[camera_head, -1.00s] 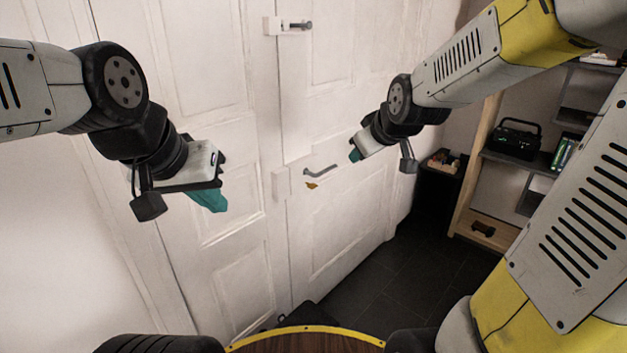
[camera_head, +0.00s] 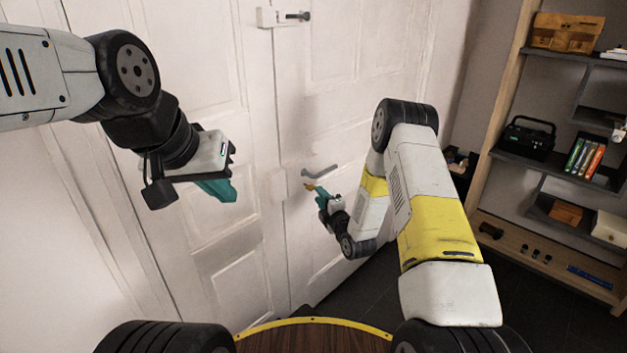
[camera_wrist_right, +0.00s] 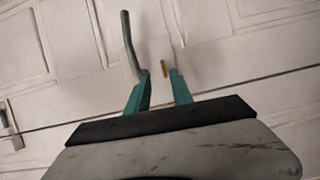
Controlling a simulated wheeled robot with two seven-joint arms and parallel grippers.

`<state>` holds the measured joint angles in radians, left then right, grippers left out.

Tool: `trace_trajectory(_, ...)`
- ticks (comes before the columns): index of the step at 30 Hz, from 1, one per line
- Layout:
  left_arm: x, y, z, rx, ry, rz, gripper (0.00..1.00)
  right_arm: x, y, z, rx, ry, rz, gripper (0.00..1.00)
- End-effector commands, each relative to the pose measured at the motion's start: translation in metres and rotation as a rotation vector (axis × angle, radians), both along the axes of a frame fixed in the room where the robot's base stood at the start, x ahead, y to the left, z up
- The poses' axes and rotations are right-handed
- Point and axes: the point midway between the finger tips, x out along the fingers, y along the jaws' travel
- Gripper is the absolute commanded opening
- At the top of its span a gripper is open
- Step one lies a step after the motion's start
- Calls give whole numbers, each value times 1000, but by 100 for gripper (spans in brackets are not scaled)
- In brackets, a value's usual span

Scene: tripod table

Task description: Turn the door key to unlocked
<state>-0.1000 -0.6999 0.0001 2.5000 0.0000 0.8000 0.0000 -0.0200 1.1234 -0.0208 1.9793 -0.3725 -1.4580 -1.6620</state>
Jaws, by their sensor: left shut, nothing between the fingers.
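The brass door key (camera_head: 310,186) sits in the white door's lock plate, just below the grey lever handle (camera_head: 320,173). In the right wrist view the key (camera_wrist_right: 164,68) shows edge-on as a thin gold strip. My right gripper (camera_head: 318,190) is at the key, its teal fingers apart. In the right wrist view the right gripper (camera_wrist_right: 160,75) has the key in the gap at its fingertips, nearer the right finger, with no clear contact. The lever handle (camera_wrist_right: 130,42) lies close to the left finger. My left gripper (camera_head: 222,190) is shut and empty, away from the key.
The white double door (camera_head: 225,130) is closed, with a bolt latch (camera_head: 285,16) high up. A shelf unit (camera_head: 485,150) with a black box and several books stands at the right. A round wooden tabletop (camera_head: 315,338) is at the bottom of the head view.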

Motion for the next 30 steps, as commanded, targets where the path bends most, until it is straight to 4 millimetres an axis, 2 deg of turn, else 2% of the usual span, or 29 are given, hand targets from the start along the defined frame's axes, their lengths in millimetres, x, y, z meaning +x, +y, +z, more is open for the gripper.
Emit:
trace_trajectory(1,0,0,0,0,0,0,0,-3,2,-7,-8,-13,3,28)
trace_trajectory(5,0,0,0,0,0,0,0,0,5,-10,-16,-34,6,28)
trace_trajectory(19,0,0,0,0,0,0,0,60,29,-9,-14,-34,4,28)
trace_trajectory(30,0,0,0,0,0,0,0,67,32,-9,-15,-31,4,28)
